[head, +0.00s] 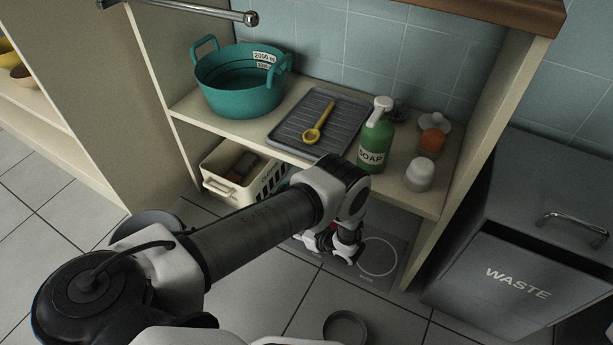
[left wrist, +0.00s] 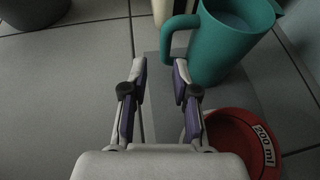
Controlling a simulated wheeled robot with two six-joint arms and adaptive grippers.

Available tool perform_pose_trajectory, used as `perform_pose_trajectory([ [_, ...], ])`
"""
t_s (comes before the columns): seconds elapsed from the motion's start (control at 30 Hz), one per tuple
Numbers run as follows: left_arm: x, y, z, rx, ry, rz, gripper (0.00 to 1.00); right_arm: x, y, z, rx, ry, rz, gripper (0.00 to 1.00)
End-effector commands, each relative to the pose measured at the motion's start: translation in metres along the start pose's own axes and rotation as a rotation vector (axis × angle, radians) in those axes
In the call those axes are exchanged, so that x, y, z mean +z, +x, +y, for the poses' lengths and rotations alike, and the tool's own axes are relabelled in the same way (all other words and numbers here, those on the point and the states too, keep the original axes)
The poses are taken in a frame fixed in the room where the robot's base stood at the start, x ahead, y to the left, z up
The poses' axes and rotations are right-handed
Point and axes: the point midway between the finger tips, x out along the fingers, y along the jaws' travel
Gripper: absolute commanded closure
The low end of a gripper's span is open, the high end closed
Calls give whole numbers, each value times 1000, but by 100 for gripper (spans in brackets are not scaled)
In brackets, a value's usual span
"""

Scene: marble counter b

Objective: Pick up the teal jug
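The teal jug (left wrist: 228,45) stands upright in the left wrist view, at the upper right, with its handle (left wrist: 172,38) turned to the left. In the head view my left arm hides most or all of it. My left gripper (left wrist: 160,78) is open and empty, its two fingers apart. The fingertips are short of the handle, with the right finger nearest the jug; I see no grip on it. In the head view the left gripper (head: 340,245) is low in front of the shelf. My right gripper is not in view.
A red bowl marked 200 ml (left wrist: 235,145) sits right of my gripper. A teal tub (head: 240,95), grey tray (head: 290,120) and soap bottle (head: 376,140) stand on the shelf above. A cream basket (head: 222,185) is left; a waste bin (head: 510,270) is right.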

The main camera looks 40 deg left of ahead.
Motion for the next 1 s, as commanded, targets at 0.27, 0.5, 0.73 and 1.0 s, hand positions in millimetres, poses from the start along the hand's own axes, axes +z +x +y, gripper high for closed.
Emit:
perform_pose_trajectory([
  [0.27,4,31,-8,-22,-1,-36,71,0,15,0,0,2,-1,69],
  [0.5,3,72,-6,-20,-3,-34,71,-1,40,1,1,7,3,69],
  [0.73,8,77,-6,-22,-1,-33,71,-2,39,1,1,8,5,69],
  [1.0,8,77,-6,-22,-1,-33,100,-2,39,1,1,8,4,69],
])
